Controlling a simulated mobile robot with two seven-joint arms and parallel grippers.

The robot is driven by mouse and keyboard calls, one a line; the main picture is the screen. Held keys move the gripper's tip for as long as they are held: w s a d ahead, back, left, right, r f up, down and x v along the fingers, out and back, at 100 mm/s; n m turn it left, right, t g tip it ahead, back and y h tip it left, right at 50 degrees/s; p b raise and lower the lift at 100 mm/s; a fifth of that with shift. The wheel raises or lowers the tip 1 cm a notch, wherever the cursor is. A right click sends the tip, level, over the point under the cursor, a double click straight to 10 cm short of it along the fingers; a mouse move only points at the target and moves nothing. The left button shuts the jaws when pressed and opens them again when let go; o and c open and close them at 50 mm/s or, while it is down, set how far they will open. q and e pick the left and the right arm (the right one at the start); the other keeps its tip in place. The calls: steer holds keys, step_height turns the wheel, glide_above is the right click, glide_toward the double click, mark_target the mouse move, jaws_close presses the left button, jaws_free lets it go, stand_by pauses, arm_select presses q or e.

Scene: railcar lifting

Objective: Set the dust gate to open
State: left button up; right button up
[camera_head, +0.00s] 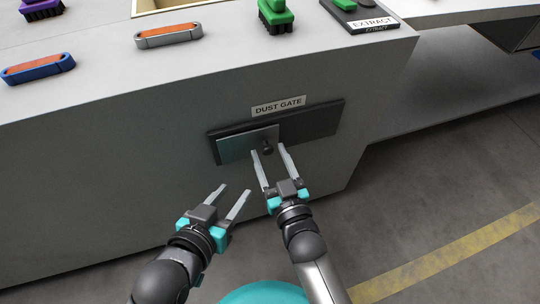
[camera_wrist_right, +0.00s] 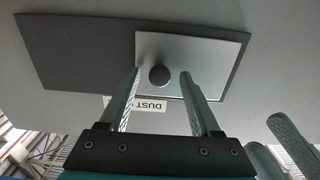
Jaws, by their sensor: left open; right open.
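The dust gate is a light metal sliding plate (camera_head: 235,148) on a dark backing plate (camera_head: 318,122), set on the grey bench front under a DUST GATE label (camera_head: 278,106). The sliding plate sits at the left end of the backing; the dark part to its right is bare. A dark round knob (camera_head: 267,147) sticks out of the sliding plate. My right gripper (camera_head: 268,149) is open, with its fingertips on either side of the knob. The right wrist view shows the knob (camera_wrist_right: 159,77) between the fingers with gaps. My left gripper (camera_head: 235,190) is open and empty, lower left.
On the bench top lie a blue-and-orange block (camera_head: 38,69), a grey-and-orange block (camera_head: 168,35), a green brush (camera_head: 275,14) and a purple brush (camera_head: 42,8). An EXTRACT panel (camera_head: 362,14) is at the right corner. Open floor (camera_head: 440,190) lies right.

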steer(key=shift+w+a, duration=0.1)
steer(key=shift+w, duration=0.15)
jaws_close()
stand_by(0.5)
stand_by(0.9)
